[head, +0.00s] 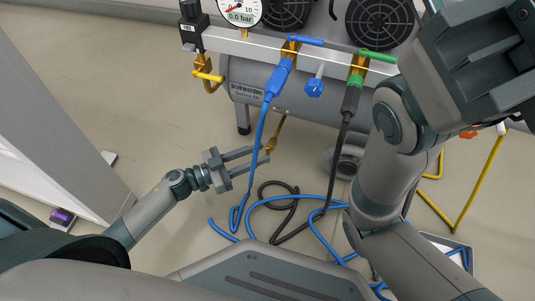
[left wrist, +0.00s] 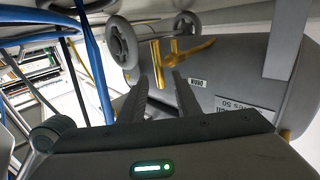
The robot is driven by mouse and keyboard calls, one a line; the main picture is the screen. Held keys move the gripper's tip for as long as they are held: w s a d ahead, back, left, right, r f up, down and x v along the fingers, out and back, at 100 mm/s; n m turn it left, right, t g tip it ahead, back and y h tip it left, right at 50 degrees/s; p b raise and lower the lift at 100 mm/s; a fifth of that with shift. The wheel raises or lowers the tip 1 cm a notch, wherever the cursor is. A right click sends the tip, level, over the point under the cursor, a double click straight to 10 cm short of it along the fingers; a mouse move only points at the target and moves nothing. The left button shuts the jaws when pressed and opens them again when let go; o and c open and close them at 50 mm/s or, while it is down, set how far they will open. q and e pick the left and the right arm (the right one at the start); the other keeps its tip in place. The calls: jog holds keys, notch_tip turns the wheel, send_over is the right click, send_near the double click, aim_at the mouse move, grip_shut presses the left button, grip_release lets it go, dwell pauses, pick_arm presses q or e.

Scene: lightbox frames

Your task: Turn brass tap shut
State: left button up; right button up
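The brass tap (head: 271,143) hangs on a thin brass pipe under the grey tank (head: 250,80). In the left wrist view the brass tap (left wrist: 181,51) shows its lever handle, near a label reading DRAIN. My left gripper (head: 262,155) is open, its two fingers pointing right with their tips close to the tap. In the left wrist view the fingers (left wrist: 160,75) are apart with nothing between them, and the tap appears beyond their tips. Contact cannot be told. My right arm's end (head: 480,70) fills the upper right of the head view; its fingers cannot be made out.
A blue hose (head: 262,130) hangs just beyond my left gripper's fingers and coils on the floor. A black hose (head: 340,145) hangs further right. Blue (head: 305,41) and green (head: 377,56) valve handles sit above on the rail. The floor at left is clear up to a grey panel (head: 60,120).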

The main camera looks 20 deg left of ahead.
aim_at(267, 151)
pick_arm(q)
jog(key=shift+b+x, duration=0.6)
jog(key=shift+x, duration=1.35)
grip_shut()
